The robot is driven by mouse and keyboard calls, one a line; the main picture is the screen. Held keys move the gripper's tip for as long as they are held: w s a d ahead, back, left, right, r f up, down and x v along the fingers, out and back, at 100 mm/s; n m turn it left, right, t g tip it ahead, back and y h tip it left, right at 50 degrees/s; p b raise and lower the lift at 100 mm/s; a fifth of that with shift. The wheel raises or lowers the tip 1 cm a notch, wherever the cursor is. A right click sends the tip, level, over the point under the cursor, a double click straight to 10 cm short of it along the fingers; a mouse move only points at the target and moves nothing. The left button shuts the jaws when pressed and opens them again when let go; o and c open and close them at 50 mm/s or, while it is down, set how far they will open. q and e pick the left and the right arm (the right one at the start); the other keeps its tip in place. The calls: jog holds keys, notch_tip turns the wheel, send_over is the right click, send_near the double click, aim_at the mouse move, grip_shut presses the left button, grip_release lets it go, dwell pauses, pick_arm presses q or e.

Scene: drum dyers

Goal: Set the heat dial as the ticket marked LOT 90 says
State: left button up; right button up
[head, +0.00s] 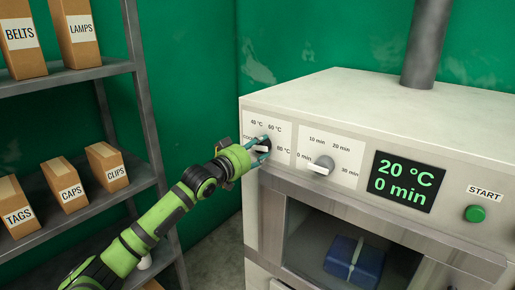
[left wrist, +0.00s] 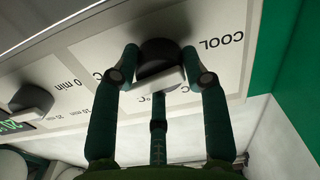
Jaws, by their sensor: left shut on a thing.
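The heat dial (head: 264,148) is a dark knob with a pale bar on the left part of the machine's front panel, marked COOL, 40 °C, 60 °C and 80 °C. My left gripper (head: 257,149) is shut on it and hides part of the dial and its marks. In the left wrist view the dial (left wrist: 160,52) sits between the fingers of my left gripper (left wrist: 162,70), with COOL beside it. The display (head: 404,181) reads 20 °C and 0 min. I see no ticket in either view. My right gripper is out of view.
A time dial (head: 321,166) sits right of the heat dial; it also shows in the left wrist view (left wrist: 31,99). A green START button (head: 475,214) is at far right. A blue bundle (head: 354,260) lies in the machine's opening. Shelves (head: 70,78) with labelled boxes stand at left.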

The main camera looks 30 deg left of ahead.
pick_arm(q)
jog(key=shift+r+m, duration=0.15)
jog(key=shift+m, duration=0.65)
jog(key=o, duration=1.2)
jog(key=shift+c, duration=0.2)
jog(key=shift+s+f, duration=0.25)
jog(key=shift+s, duration=0.25)
jog(key=s, duration=1.1)
jog(key=shift+a+r, duration=0.15)
jog(key=shift+a, duration=0.3)
